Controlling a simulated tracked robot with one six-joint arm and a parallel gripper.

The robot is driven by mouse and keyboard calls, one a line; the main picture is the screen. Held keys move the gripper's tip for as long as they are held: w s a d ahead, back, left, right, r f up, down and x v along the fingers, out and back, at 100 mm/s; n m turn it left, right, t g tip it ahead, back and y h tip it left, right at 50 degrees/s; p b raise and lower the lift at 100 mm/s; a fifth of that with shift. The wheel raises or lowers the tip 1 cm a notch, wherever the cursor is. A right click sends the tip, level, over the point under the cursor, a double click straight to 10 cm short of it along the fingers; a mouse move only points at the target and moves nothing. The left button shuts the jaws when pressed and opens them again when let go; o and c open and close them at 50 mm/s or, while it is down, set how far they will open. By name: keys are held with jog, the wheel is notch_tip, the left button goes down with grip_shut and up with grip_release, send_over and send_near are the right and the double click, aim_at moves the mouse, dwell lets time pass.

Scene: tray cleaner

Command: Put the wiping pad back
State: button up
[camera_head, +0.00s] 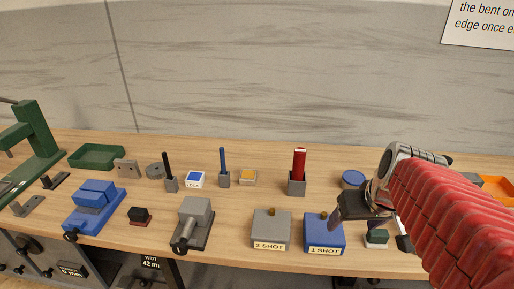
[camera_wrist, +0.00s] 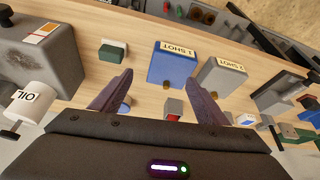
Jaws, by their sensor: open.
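A small block with a dark green top and pale underside (camera_head: 376,237), possibly the wiping pad, lies on the bench near the front edge, right of the blue 1 SHOT box (camera_head: 324,234). It also shows in the wrist view (camera_wrist: 112,52), beyond the left finger and apart from it. My gripper (camera_head: 352,212) hangs over the bench beside the blue box. In the wrist view my gripper (camera_wrist: 160,80) has its fingers wide apart with nothing held between them. The pad's resting place cannot be told for certain.
A grey 2 SHOT box (camera_head: 271,230) stands left of the blue one. A red item stands in a grey holder (camera_head: 297,184) behind. A blue round tin (camera_head: 353,179) and orange tray (camera_head: 497,188) are at right. A white OIL container (camera_wrist: 35,101) shows at left in the wrist view.

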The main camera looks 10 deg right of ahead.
jog(key=s+a+n, duration=0.1)
jog(key=s+a, duration=0.2)
jog(key=a, duration=0.4)
jog(key=s+a+r+n, duration=0.1)
jog(key=s+a, duration=0.2)
jog(key=a, duration=0.3)
jog(key=shift+a+t+y, duration=0.4)
